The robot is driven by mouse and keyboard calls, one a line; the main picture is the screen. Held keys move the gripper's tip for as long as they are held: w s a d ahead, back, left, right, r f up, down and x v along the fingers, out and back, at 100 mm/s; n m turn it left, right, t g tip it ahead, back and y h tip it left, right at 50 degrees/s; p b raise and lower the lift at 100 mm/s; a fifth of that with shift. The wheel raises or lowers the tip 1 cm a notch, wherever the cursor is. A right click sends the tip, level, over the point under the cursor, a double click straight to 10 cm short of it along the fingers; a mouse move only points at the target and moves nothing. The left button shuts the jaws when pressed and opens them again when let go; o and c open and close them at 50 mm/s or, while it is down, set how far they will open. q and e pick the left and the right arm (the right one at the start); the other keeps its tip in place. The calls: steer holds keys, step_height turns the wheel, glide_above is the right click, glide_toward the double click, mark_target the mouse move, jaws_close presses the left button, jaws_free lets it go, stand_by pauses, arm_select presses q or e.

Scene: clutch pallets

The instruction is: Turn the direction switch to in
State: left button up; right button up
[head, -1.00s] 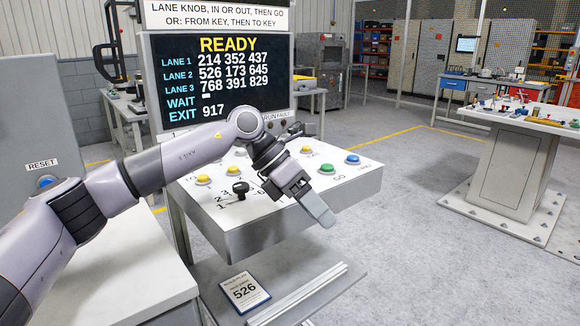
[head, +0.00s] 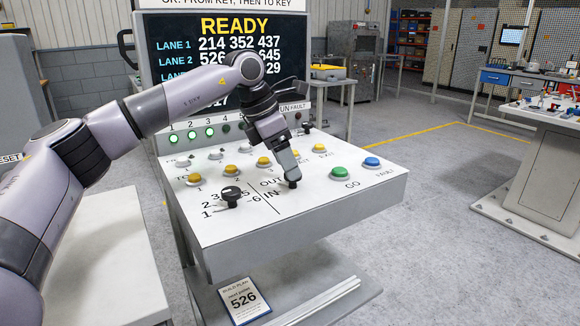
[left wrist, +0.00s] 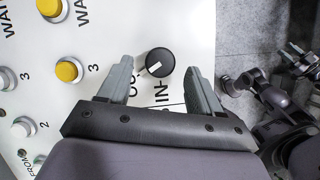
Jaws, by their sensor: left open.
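The direction switch (head: 293,184) is a small black knob on the white sloped panel, between the printed words OUT and IN. In the left wrist view the round black knob (left wrist: 162,60) shows clearly, its white mark turned toward the OUT print. My left gripper (head: 290,172) is over the switch and hides part of it in the head view. In the left wrist view its two grey fingers (left wrist: 160,72) are open, one on each side of the knob, with gaps visible. Contact cannot be seen. Part of my right arm and its gripper (left wrist: 302,60) shows small at the right edge there.
The black lane knob (head: 230,195) stands left of the switch. Yellow buttons (head: 264,162) are behind it. The green GO button (head: 339,174) and blue FAULT button (head: 371,163) are to the right. The screen (head: 215,50) reads READY. A plan card (head: 244,300) shows 526.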

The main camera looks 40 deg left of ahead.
arm_select(q)
steer(key=shift+x, duration=1)
steer(key=shift+r, duration=0.1)
steer(key=c, duration=1)
steer(key=shift+c, duration=0.2)
steer(key=shift+d, duration=0.1)
steer(key=n+y, duration=0.1)
steer(key=n, duration=0.2)
steer(key=n+t+y+b, duration=0.1)
steer(key=n, duration=0.2)
steer(key=shift+d, duration=0.2)
steer(key=n+y, duration=0.2)
steer(key=n, duration=0.3)
steer(key=shift+d+n, duration=0.15)
steer(key=shift+n, duration=0.25)
